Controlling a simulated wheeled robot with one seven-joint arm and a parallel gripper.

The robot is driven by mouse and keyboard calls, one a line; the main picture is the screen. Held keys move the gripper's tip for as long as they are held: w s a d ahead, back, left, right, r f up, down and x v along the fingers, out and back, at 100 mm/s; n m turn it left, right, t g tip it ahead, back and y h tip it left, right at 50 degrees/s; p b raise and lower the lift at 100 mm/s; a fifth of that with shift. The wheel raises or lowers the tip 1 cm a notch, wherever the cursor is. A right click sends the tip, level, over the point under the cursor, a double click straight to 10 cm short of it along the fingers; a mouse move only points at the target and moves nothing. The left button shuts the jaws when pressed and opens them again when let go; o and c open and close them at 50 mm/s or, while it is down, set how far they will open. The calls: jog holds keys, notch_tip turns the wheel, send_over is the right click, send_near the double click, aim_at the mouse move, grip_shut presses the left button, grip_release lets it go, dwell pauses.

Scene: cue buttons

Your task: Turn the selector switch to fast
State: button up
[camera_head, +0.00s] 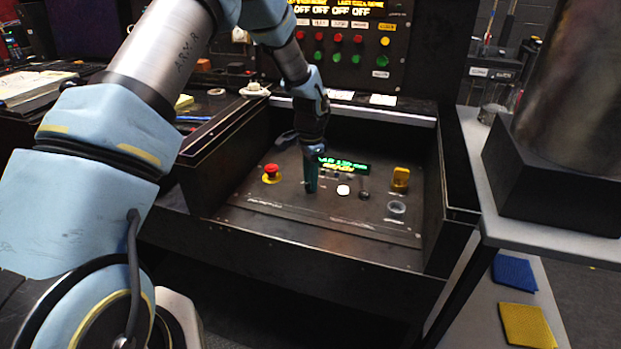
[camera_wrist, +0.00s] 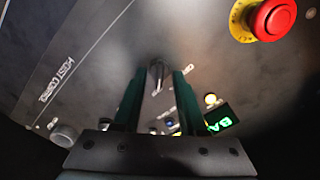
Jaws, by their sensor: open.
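The selector switch (camera_wrist: 156,74) shows in the wrist view as a small dark knob between my fingertips. Its setting and its position labels are not readable. In the head view it is hidden by my gripper (camera_head: 311,188), which points down at the sloped control panel (camera_head: 255,208) between the red button and the green-lit display. In the wrist view my gripper (camera_wrist: 157,78) is open, one dark green finger on each side of the knob. I cannot tell whether either finger touches it.
A red mushroom button (camera_head: 271,172) on a yellow base is left of my gripper. The lit display (camera_head: 343,167), white button (camera_head: 343,190), yellow guarded switch (camera_head: 400,178) and grey round part (camera_head: 396,207) are right. Raised black walls (camera_head: 455,195) border the panel.

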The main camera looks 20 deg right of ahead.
notch_tip(320, 180, up, 11)
jog(key=b, duration=0.1)
dwell(0.5)
jog(key=shift+f, duration=0.15)
